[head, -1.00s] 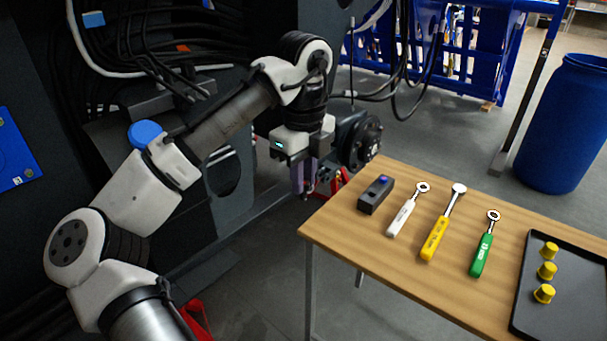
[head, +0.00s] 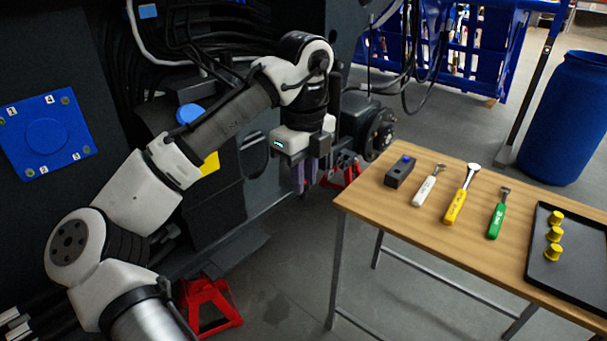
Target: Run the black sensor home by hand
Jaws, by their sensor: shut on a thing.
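My gripper (head: 305,185) points down at the end of my arm, left of the table and in front of the dark chassis. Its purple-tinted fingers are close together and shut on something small. The held piece is too small and dark to make out. I cannot pick out the black sensor for certain anywhere. A blue panel (head: 47,137) with numbered corners sits on the chassis at the far left.
The wooden table (head: 390,215) bears white (head: 425,191), yellow (head: 456,205) and green (head: 497,219) ratchet tools, and a black tray (head: 550,272) with three yellow caps. A red stand (head: 210,304) is on the floor. A hub (head: 380,134) sticks out behind my gripper. A blue barrel (head: 565,120) stands far right.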

